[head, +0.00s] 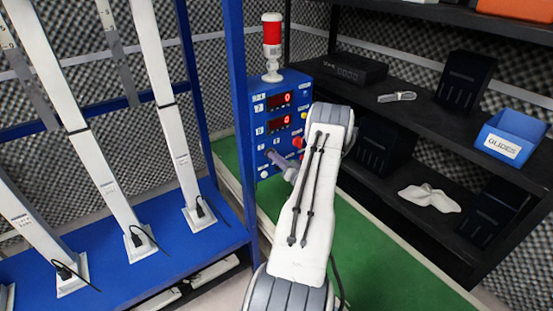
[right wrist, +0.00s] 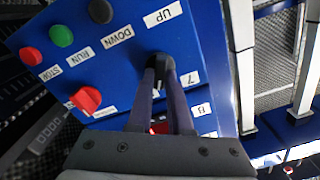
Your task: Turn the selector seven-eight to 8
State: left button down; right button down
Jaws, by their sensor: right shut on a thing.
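The blue control box (head: 282,122) stands on the green surface in the head view, with red number displays and several buttons. It fills the left and middle of the right wrist view (right wrist: 125,75). My right gripper (right wrist: 159,66) is shut on the black selector knob (right wrist: 165,63), which sits beside the labels 7 (right wrist: 190,78) and 8 (right wrist: 201,109). The fingers hide much of the knob, and I cannot tell which number it points to. In the head view my right gripper (head: 271,155) reaches the lower front of the box. My left gripper is out of view.
A red lamp (head: 272,42) tops the box. Blue rack posts stand left; black shelves (head: 440,115) with a blue bin (head: 510,137) stand right.

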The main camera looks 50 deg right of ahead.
jog(key=shift+m, duration=0.3)
jog(key=c, duration=0.8)
grip_release()
jog(key=shift+c, duration=0.2)
jog(key=shift+s, duration=0.1)
jog(key=b+v, duration=0.1)
jog(key=v, duration=0.9)
jog(key=shift+s, duration=0.2)
